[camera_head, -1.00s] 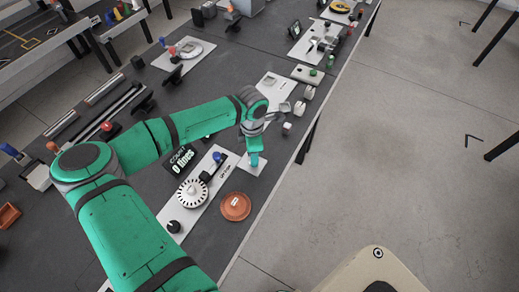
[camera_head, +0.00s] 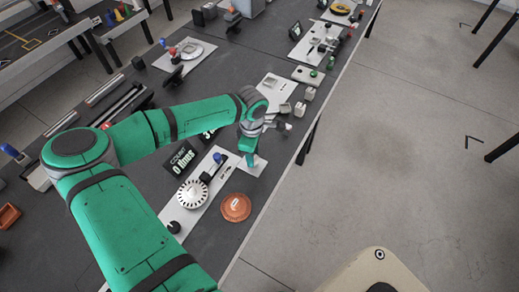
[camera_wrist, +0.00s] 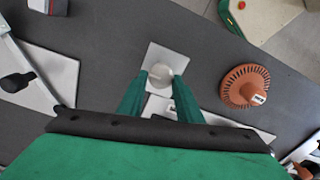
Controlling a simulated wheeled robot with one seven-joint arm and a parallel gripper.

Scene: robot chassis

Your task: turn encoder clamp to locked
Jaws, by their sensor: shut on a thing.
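My gripper (camera_head: 248,160) points down at a small white square plate (camera_head: 258,167) near the table's front edge. In the wrist view my gripper (camera_wrist: 160,78) has its two green fingers closed on the sides of a pale round knob (camera_wrist: 160,70) on that plate (camera_wrist: 178,58). Any mark showing the knob's turn is too small to read. Beside it lies the long white encoder plate (camera_head: 187,212), with a white slotted disc (camera_head: 192,194), a blue-topped post (camera_head: 217,157) and a black knob (camera_head: 173,227). A dark display (camera_head: 181,158) reads "COUNT 0 lines".
An orange slotted disc (camera_head: 235,207) lies on the table near the encoder plate; it also shows in the wrist view (camera_wrist: 245,87). Several small grey blocks and a plate with a green button (camera_head: 308,74) stand farther along the edge.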

